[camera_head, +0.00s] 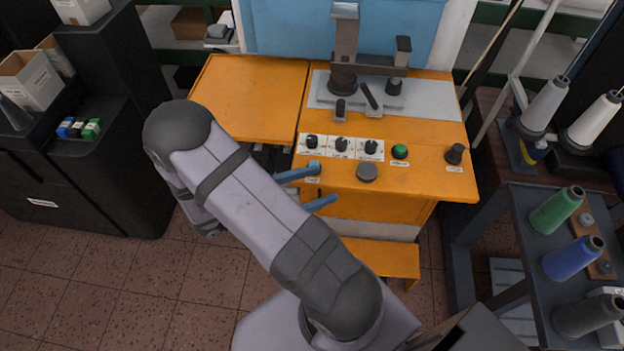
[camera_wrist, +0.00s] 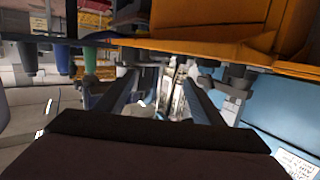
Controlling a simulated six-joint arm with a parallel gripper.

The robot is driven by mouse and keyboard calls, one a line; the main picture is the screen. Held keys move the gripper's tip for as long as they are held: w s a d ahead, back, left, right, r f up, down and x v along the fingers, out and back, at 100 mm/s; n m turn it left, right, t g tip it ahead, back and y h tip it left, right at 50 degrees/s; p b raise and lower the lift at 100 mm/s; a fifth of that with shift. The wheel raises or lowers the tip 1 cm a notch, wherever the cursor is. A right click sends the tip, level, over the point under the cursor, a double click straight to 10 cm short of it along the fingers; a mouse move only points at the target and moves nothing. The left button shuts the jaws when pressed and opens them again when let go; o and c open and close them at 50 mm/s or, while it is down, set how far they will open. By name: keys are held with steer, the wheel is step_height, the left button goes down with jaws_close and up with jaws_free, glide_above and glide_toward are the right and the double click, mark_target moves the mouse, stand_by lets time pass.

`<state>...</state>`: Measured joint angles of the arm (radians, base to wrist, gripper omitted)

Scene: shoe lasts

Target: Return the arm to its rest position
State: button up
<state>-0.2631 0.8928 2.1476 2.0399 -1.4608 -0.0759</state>
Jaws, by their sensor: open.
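My arm reaches up from the bottom centre in the head camera view and bends at its elbow on the left. My gripper (camera_head: 326,182) shows as two blue fingers, apart and empty. They lie in front of the orange machine's front panel, below its row of knobs; I cannot tell whether they touch it. In the wrist view my gripper (camera_wrist: 161,82) has its two dark fingers spread, with nothing held between them. The rest of the gripper is hidden behind my arm in the head camera view.
The orange machine (camera_head: 430,178) has knobs, a green button (camera_head: 399,151) and a press column (camera_head: 345,45). A black cabinet (camera_head: 85,190) stands left. A rack at right holds a green spool (camera_head: 556,211) and a blue spool (camera_head: 572,259). Tiled floor is clear at lower left.

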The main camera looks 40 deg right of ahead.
steer(key=w+r+t+y, duration=0.1)
steer(key=w+t, duration=0.1)
steer(key=w, duration=0.1)
steer(key=w+r+n+t+y+p, duration=0.1)
steer(key=w, duration=0.2)
steer(key=w+d+r+t+y+p, duration=0.1)
steer(key=w+t, duration=0.1)
steer(key=w, duration=0.1)
steer(key=shift+w+d+t, duration=0.1)
steer(key=shift+w+t, duration=0.2)
steer(key=shift+w, duration=0.1)
steer(key=w+a+n+t+y, duration=0.4)
steer(key=w+a+n+y, duration=0.15)
steer(key=w+a, duration=0.2)
steer(key=s+a+n+y, duration=0.3)
steer(key=a+n+y, duration=0.45)
steer(key=a, duration=0.45)
steer(key=s+d+n+g, duration=0.2)
steer(key=s+n+g, duration=0.4)
steer(key=s, duration=1.2)
steer(key=shift+s+d+r+g, duration=0.2)
steer(key=shift+r+g, duration=0.1)
steer(key=shift+r, duration=0.15)
